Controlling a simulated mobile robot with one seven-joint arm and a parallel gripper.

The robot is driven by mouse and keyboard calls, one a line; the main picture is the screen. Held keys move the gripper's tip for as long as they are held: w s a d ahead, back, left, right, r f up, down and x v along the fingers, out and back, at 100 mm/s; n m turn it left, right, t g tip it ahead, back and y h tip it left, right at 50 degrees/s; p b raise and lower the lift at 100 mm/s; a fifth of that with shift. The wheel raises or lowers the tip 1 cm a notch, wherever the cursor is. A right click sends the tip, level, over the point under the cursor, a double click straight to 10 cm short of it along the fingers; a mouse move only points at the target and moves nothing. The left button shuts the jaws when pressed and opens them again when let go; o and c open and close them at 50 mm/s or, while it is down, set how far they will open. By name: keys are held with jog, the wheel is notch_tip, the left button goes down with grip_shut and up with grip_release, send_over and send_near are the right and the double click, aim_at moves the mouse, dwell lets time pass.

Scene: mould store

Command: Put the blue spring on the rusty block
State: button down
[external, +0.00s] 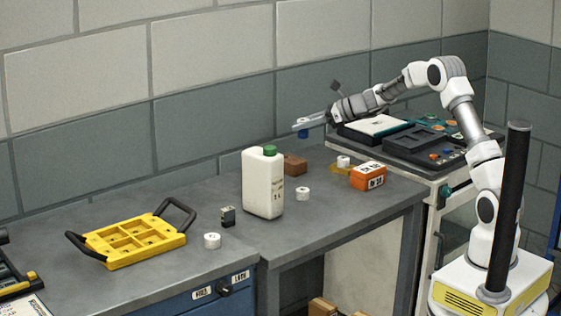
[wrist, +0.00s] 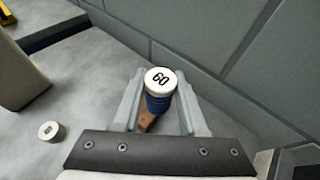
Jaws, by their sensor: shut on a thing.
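The blue spring (external: 303,133) hangs in the air between the fingers of my gripper (external: 308,122). In the wrist view the spring (wrist: 158,104) shows its white top marked 60, and my gripper (wrist: 160,98) is shut on it from both sides. The rusty block (external: 295,165) lies on the grey bench behind and right of the white jug, below the held spring and apart from it. In the wrist view the block (wrist: 146,122) is mostly hidden behind the spring and the gripper.
The white jug (external: 262,185) with a green cap stands close to the block. White cylinders (external: 303,194) and an orange box (external: 368,176) sit nearby. A yellow tray (external: 130,240) lies at left. The wall (wrist: 240,60) is close behind the block.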

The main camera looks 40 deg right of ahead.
jog(key=a, duration=0.1)
jog(key=w+a+f, duration=0.1)
jog(key=a+f, duration=0.1)
jog(key=shift+w+a+f, duration=0.15)
jog(key=shift+w+f, duration=0.1)
jog(key=shift+w, duration=0.15)
jog(key=shift+f+b, duration=0.85)
jog(key=shift+f, duration=0.95)
jog(key=shift+f, duration=0.25)
jog(key=shift+c, duration=2.2)
grip_release()
jog(key=shift+r, duration=0.15)
